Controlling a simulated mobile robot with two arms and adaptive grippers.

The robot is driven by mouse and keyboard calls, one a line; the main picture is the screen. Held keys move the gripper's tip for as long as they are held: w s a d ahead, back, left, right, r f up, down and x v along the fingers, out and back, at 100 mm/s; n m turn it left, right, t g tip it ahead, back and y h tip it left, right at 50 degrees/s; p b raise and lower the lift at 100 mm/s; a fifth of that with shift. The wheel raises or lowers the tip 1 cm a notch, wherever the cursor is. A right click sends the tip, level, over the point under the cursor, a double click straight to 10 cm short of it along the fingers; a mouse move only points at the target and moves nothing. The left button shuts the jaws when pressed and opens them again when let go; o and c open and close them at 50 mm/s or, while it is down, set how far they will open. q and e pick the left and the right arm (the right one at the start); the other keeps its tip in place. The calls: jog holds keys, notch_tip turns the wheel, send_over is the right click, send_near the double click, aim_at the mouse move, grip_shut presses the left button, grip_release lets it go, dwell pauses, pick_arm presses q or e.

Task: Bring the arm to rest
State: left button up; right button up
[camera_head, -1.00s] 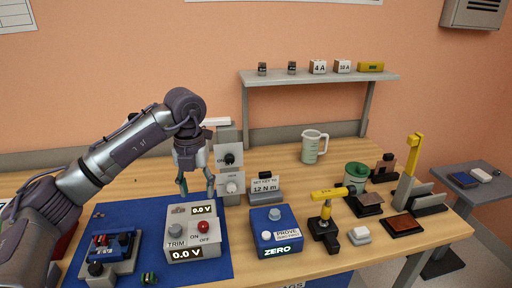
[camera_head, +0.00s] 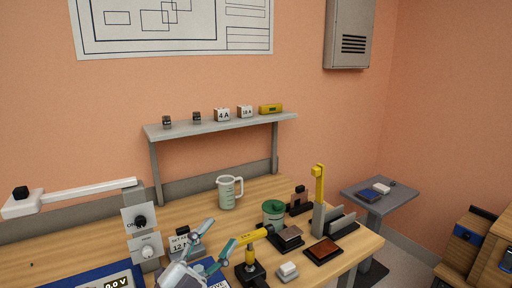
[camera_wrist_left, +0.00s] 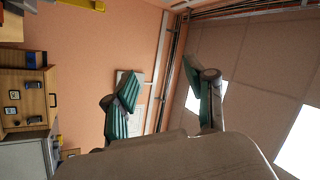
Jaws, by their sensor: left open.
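My left gripper (camera_head: 218,236) shows at the bottom of the head view, its two teal-padded fingers spread apart and pointing up and to the right. It is empty. The rest of the left arm is mostly below the frame. The fingers overlap the front of the bench in the picture, near the yellow-handled tool (camera_head: 250,240); I cannot tell whether they touch it. In the left wrist view the open fingers (camera_wrist_left: 162,82) have only wall and ceiling behind them. My right gripper is not in view.
The wooden bench (camera_head: 80,240) holds a measuring jug (camera_head: 227,192), a green cup (camera_head: 273,212), a yellow upright post (camera_head: 319,185) and dark pads (camera_head: 323,251). A shelf (camera_head: 225,127) stands behind. A grey side table (camera_head: 375,200) is at right.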

pick_arm(q)
jog(key=s+a+f+n+g+y, duration=0.3)
jog(key=a+f+n+y, duration=0.35)
jog(key=f, duration=0.35)
jog(key=s+a+f+n+g+y, duration=0.25)
jog(key=a+f+n+y, duration=0.35)
jog(key=f+n+y, duration=0.3)
jog(key=s+f+g+h, duration=0.1)
jog(key=s+f+g, duration=0.5)
jog(key=s, duration=0.4)
jog(key=s+f+g+h, duration=0.1)
jog(key=s+f+g, duration=0.2)
jog(key=s+f, duration=0.6)
notch_tip(320, 180, down, 24)
jog(key=s+g, duration=0.2)
jog(key=s, duration=0.1)
jog(key=s+a+f, duration=0.3)
jog(key=s+f, duration=1.3)
jog(key=shift+s+a+f+g, duration=0.15)
jog(key=shift+s+f+g, duration=0.1)
jog(key=shift+g, duration=0.2)
